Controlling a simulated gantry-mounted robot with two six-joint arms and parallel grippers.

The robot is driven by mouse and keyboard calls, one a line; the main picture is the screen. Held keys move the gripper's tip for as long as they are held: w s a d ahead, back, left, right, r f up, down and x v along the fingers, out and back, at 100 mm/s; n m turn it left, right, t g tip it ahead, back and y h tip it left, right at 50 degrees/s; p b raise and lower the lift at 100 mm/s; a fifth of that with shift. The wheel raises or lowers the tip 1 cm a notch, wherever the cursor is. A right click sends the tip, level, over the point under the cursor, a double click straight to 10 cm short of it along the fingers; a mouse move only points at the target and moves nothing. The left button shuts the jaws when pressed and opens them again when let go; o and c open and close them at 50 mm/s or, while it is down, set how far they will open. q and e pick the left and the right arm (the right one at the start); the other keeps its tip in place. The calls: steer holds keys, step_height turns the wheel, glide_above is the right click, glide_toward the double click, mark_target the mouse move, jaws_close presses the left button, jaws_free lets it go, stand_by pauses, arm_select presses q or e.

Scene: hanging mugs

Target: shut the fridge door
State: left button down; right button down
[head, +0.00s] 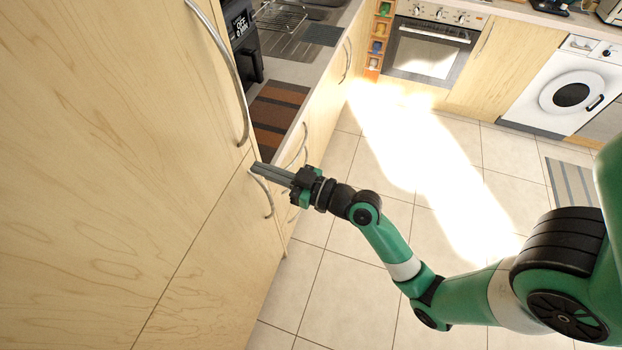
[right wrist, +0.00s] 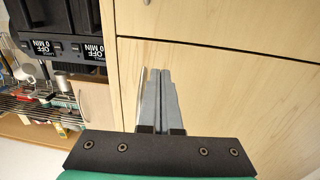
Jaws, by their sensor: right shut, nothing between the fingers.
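The fridge door appears to be the tall pale wood panel (head: 110,120) filling the left of the head view, with a long curved metal handle (head: 230,75) near its right edge. It looks flush with the lower wood panel (head: 225,255), though a small gap cannot be ruled out. My right gripper (head: 254,167) is shut and empty, its fingertips just below the seam between the panels, near the lower handle (head: 264,195). In the right wrist view the closed fingers (right wrist: 160,72) point at the wood front; contact is unclear. My left gripper is out of view.
A counter with a striped mat (head: 276,115), a black appliance (head: 246,40) and a dish rack (head: 283,18) runs beyond the panel. An oven (head: 428,50) and a washing machine (head: 568,92) stand at the back.

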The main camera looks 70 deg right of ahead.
steer(key=s+b, duration=0.2)
steer(key=s, duration=0.8)
steer(key=shift+d+b, duration=0.3)
steer(key=shift+b, duration=0.05)
steer(key=shift+w+a, duration=0.1)
